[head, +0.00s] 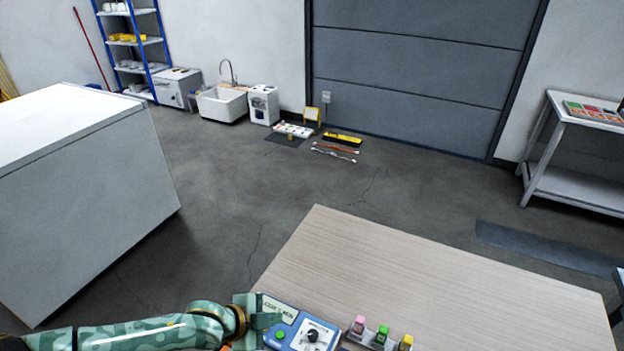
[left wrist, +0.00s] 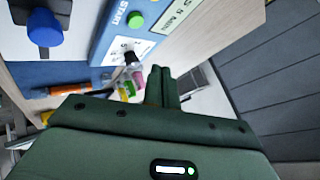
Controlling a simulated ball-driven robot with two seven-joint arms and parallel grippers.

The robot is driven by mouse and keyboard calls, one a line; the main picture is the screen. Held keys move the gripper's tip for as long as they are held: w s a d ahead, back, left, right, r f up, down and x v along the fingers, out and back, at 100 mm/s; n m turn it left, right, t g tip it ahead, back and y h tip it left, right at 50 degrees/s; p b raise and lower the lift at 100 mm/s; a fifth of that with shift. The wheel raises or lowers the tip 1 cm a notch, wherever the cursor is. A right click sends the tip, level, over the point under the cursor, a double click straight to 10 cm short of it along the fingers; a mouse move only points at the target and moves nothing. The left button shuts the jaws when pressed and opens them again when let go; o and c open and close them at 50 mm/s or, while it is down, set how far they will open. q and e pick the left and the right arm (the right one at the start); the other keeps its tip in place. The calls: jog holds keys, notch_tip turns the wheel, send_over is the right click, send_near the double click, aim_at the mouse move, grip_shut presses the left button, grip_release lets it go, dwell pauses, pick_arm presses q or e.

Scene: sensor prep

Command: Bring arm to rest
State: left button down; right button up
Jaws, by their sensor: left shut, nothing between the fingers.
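My left arm comes in along the bottom left of the head view in a green camouflage pattern. Its gripper (head: 268,318) is at the left side of the wooden table, against or just over the edge of a blue and white device (head: 300,330). In the left wrist view the fingers (left wrist: 162,78) are together with nothing between them. The device also shows there (left wrist: 120,35), with a green button and a dark knob near the fingers. I cannot tell whether the fingers touch it. My right gripper is not in view.
A holder with pink, green and yellow capped items (head: 382,336) stands right of the device. The rest of the table (head: 440,285) is bare. A white block (head: 85,190) stands left, with open floor between. A shelf table (head: 575,150) is at right.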

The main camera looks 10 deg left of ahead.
pick_arm(q)
jog(key=s+d+r+n+t+y, duration=0.1)
jog(key=s+d+r+n+t, duration=0.15)
jog(key=s+d+r, duration=0.5)
jog(key=s+a+r+n+g+y, duration=0.15)
jog(key=s+a+n+y, duration=0.35)
jog(key=a, duration=0.7)
jog(key=s+a+r+n+g+y, duration=0.1)
jog(key=s+a+r+n+y, duration=0.35)
jog(key=a, duration=0.75)
jog(key=s+d+f+m+g+h, duration=0.1)
jog(key=s+d+f, duration=0.2)
jog(key=f, duration=1.1)
jog(key=s+d+f+g+h, duration=0.2)
jog(key=s+f, duration=0.1)
jog(key=f, duration=1.1)
jog(key=s+f+n+g+h+b, duration=0.1)
jog(key=s+f+n+g, duration=0.1)
jog(key=s+f, duration=1.4)
jog(key=s+n, duration=0.1)
jog(key=s, duration=0.2)
jog(key=shift+s+d+f+g, duration=0.15)
jog(key=shift+s+f+g, duration=0.05)
jog(key=shift+s+g, duration=0.2)
jog(key=shift+w, duration=0.1)
